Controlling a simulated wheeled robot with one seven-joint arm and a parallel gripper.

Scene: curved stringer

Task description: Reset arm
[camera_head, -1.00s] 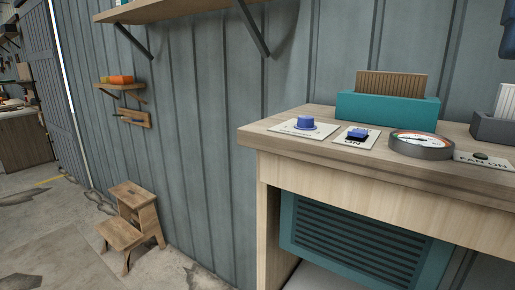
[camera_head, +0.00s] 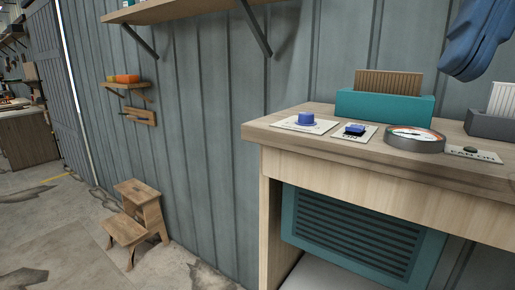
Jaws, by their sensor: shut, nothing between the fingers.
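My blue gripper (camera_head: 468,66) hangs at the top right of the head view, tilted down and to the left. Its fingers look closed together with nothing between them. It is apart from the workbench (camera_head: 370,158), above and to the right of the gauge. The upper part of my arm is cut off by the picture's edge.
On the bench stand a blue knob (camera_head: 306,118), a blue ON switch (camera_head: 355,129), a round gauge (camera_head: 414,139), a FAN ON button (camera_head: 471,149), a teal holder (camera_head: 385,105) and a grey holder (camera_head: 490,125). A wooden step stool (camera_head: 138,222) stands at the left. A shelf (camera_head: 175,10) overhangs.

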